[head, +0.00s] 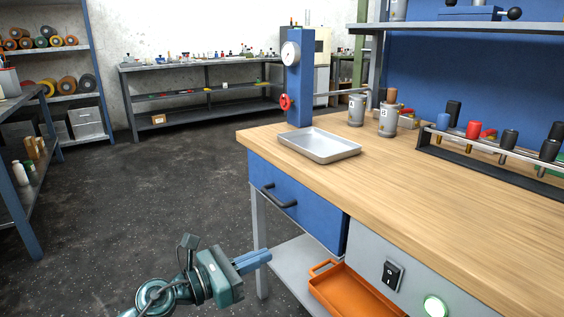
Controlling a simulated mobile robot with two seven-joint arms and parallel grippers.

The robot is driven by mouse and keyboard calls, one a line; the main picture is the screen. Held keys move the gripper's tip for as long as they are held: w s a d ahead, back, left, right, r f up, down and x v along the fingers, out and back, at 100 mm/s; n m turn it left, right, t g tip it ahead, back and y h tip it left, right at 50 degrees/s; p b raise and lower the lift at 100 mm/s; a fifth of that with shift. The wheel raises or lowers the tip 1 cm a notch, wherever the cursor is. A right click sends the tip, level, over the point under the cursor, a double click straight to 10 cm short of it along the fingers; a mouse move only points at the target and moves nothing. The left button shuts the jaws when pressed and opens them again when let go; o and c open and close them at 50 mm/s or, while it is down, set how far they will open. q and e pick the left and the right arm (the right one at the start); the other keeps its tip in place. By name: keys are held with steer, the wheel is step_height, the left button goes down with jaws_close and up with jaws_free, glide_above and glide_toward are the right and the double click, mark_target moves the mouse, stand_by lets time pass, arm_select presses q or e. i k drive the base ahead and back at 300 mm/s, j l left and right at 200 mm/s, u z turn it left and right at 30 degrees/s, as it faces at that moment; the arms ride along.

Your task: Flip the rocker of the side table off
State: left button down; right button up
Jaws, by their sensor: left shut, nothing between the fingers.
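The black rocker (393,273) is on the grey front panel (365,246) of the wooden-topped side table (430,187). Which way it is tipped is too small to tell. A round lamp (434,306) to its lower right glows pale green. My left gripper (266,256) is shut and empty, with its blue fingers side by side and pointing right. In the picture it is left of the rocker, near the table's front leg, and apart from the rocker. My right gripper is not in view.
A blue drawer (297,203) with a dark handle (278,196) is left of the panel. An orange tray (352,291) sits on the lower shelf (291,260). A metal tray (319,146) and canisters (388,121) stand on top. The floor (150,195) to the left is clear.

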mark_target(390, 274)
steer(key=k+j, duration=0.15)
steer(key=j, duration=0.25)
steer(key=k+j, duration=0.2)
steer(key=j, duration=0.2)
steer(key=k+j, duration=0.15)
steer(key=j, duration=0.2)
